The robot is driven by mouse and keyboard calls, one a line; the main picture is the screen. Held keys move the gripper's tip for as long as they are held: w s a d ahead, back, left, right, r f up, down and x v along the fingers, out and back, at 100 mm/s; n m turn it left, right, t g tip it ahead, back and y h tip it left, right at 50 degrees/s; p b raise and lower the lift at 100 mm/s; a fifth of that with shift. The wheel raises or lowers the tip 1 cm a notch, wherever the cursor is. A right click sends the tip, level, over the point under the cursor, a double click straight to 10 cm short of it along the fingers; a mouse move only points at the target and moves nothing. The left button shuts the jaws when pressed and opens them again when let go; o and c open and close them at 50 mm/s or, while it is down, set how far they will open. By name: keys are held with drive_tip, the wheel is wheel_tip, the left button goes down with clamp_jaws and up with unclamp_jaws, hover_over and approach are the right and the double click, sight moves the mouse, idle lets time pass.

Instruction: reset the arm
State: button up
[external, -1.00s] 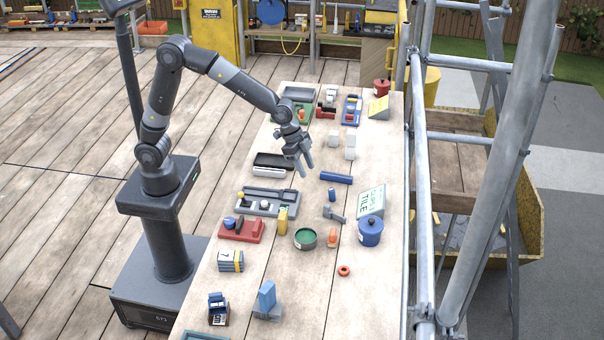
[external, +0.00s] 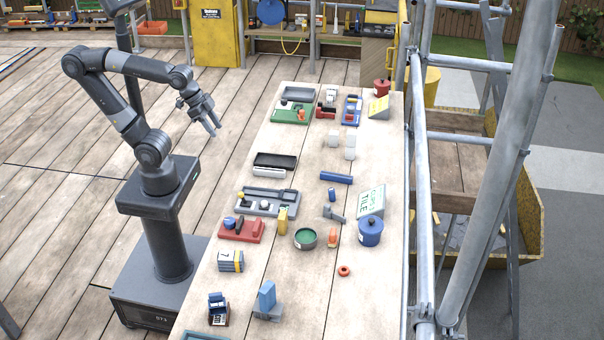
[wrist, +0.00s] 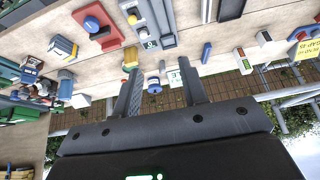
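My gripper (external: 214,127) is in the external view, left of the wooden table (external: 300,290) and above the deck. In the wrist view the gripper (wrist: 162,92) also shows two spread, empty fingers. The table and its objects appear beyond the fingers there, clear of them.
The table holds a blue pot (external: 370,233), a green round tin (external: 305,238), a red tray (external: 241,230), a grey tray (external: 266,203) and a blue cylinder (external: 335,178). Metal scaffold poles (external: 422,200) stand along its right side. The deck (external: 60,200) on the left is clear.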

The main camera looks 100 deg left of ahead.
drive_tip(key=shift+s+a+f, duration=0.1)
drive_tip(key=shift+s+f, duration=0.15)
drive_tip(key=shift+s, duration=0.75)
idle(0.6)
